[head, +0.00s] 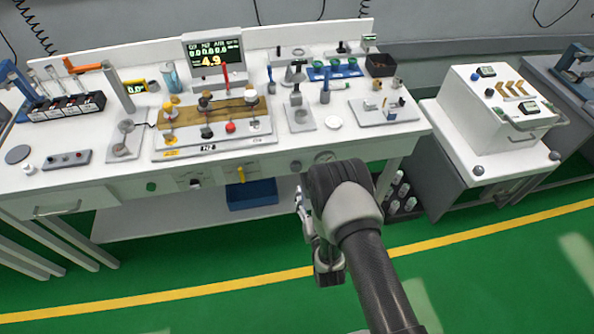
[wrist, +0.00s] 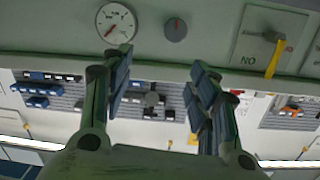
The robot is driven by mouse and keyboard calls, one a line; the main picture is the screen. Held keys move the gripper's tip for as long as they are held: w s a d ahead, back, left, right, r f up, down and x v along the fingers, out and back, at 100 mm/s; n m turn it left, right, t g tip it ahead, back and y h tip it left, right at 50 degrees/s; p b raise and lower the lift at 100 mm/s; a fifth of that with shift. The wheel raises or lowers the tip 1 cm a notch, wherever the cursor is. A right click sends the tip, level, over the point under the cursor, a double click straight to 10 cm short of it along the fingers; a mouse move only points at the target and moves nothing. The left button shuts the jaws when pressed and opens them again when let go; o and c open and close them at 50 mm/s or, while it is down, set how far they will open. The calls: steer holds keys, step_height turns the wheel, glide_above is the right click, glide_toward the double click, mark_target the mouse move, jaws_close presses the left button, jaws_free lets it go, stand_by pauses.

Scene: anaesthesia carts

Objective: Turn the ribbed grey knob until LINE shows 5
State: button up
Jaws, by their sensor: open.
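The grey knob (wrist: 175,29) with a red mark shows at the top of the wrist view, on the bench's front panel. A round white gauge (wrist: 116,24) with a red needle is beside it; its label and value are too small to read. In the head view the knob (head: 296,166) and the gauge (head: 325,156) are on the bench front, just beyond my arm. My gripper (wrist: 160,75) is open and empty, its fingers apart below the knob in the wrist view, not touching it. In the head view my wrist partly hides the gripper (head: 303,205).
A yellow lever (wrist: 274,58) is on the same panel, beside the knob. A blue bin (head: 252,194) is on the lower shelf. A white cart (head: 495,105) stands right. Green floor in front is clear.

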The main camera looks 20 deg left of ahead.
steer(key=y, duration=0.1)
glide_toward(297, 169)
steer(key=b+x, duration=0.5)
steer(key=x, duration=0.4)
steer(key=shift+a+f+b, duration=0.1)
steer(key=shift+f+b, duration=0.05)
steer(key=shift+b, duration=0.15)
steer(key=c, duration=1.1)
steer(key=shift+o, duration=0.2)
steer(key=shift+m, duration=0.3)
steer(key=o, duration=1.1)
steer(key=shift+c, duration=0.2)
